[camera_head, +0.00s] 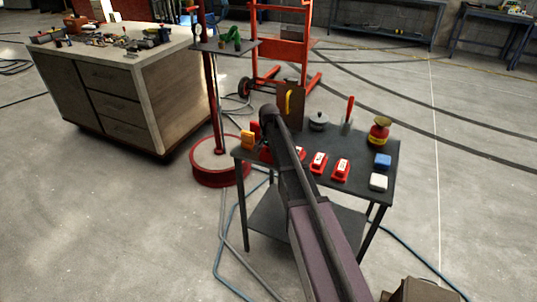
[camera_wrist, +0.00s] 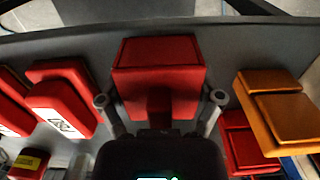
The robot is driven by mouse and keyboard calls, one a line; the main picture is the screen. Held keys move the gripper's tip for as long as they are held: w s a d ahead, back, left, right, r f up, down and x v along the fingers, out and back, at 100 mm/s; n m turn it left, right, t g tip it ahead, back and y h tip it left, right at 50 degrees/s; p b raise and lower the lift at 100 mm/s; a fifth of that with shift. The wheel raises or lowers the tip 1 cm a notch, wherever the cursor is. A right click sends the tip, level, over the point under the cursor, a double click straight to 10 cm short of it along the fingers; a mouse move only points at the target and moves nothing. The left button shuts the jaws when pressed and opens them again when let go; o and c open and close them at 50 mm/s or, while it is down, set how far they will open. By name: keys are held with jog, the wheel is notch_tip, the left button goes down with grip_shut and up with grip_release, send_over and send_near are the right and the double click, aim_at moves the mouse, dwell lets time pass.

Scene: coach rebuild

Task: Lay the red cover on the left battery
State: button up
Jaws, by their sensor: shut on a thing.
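In the wrist view, my gripper (camera_wrist: 160,99) has one finger on each side of a plain red box-shaped cover (camera_wrist: 158,52), shut on it. A darker red tab shows on the cover's near side. In the head view my arm hides the fingers and most of the cover. Red blocks with white labels, apparently batteries, stand right of my arm in the head view, one in the middle (camera_head: 318,162) and one further right (camera_head: 341,171). A labelled one (camera_wrist: 60,105) shows left of the cover in the wrist view. I cannot tell which is the left battery.
An orange block (camera_head: 247,140) stands on the dark table's left end, with a red piece (camera_wrist: 240,143) close by it.

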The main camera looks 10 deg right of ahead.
jog(key=shift+r+p, duration=1.65)
jog(key=shift+r, duration=0.05)
jog(key=shift+s+r, duration=0.25)
jog(key=shift+s, duration=0.05)
jog(key=s+r+p, duration=0.1)
jog(key=s, duration=1.4)
jog(key=shift+s, duration=0.25)
jog(key=shift+r+p, duration=0.1)
jog(key=shift+p, duration=0.2)
notch_tip(320, 180, up, 4)
jog(key=p, duration=0.3)
jog(key=shift+f+p, duration=0.2)
jog(key=shift+p, duration=0.1)
jog(key=shift+w+a, duration=0.1)
